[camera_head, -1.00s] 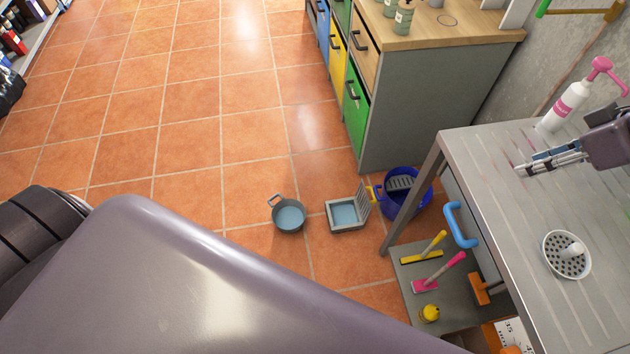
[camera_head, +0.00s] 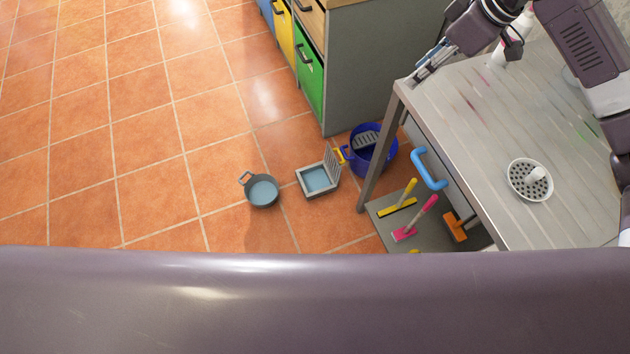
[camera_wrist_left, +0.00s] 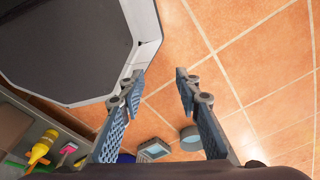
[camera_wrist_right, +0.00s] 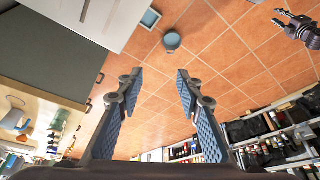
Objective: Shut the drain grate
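The drain (camera_head: 317,180) is a square grey frame with blue water, set in the tiled floor. Its slatted grate (camera_head: 333,163) stands raised at the frame's right side, beside a blue bucket. The drain also shows in the left wrist view (camera_wrist_left: 154,149) and the right wrist view (camera_wrist_right: 150,18). My right gripper (camera_head: 427,66) is over the metal table's far left corner, above and apart from the drain; its fingers (camera_wrist_right: 155,75) are open and empty. My left gripper is outside the head view; its fingers (camera_wrist_left: 158,78) are open and empty. It also shows in the right wrist view (camera_wrist_right: 289,22).
A small grey pot (camera_head: 262,191) stands left of the drain. The blue bucket (camera_head: 375,157) stands right of it, close to the grate and the leg of the metal table (camera_head: 468,110). Brushes lie on the table's lower shelf (camera_head: 392,224). Floor left of the pot is clear.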

